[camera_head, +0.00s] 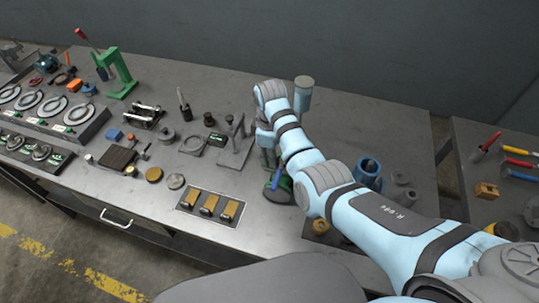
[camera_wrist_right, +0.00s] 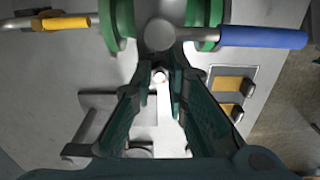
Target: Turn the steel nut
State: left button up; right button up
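In the head view my right gripper (camera_head: 268,158) points down over the bench beside a green fixture (camera_head: 280,192) with a blue handle (camera_head: 276,179). In the right wrist view the fingers of this gripper (camera_wrist_right: 164,82) converge, with a gap between their tips. A round grey metal end (camera_wrist_right: 160,34) shows at the tips, in front of the green fixture (camera_wrist_right: 123,20); I cannot tell whether the fingers touch it. A small bright round piece and a pale bar (camera_wrist_right: 164,105) show between the fingers. I cannot identify the steel nut for certain. My left gripper is out of view.
The blue handle (camera_wrist_right: 262,37) extends right and a yellow handle (camera_wrist_right: 66,23) left in the wrist view. A plate with several yellow-brown blocks (camera_head: 209,207) lies nearby. A blue cylindrical part (camera_head: 368,168) stands beyond my arm. A grey metal stand (camera_head: 236,148) is left of the gripper.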

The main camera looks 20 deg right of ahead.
grip_shut()
jog(key=shift+m, duration=0.4)
jog(key=m, duration=1.1)
jog(key=shift+a+m, duration=0.1)
jog(key=shift+m, duration=0.2)
jog(key=o, duration=0.8)
grip_release()
jog(key=shift+f, duration=0.1)
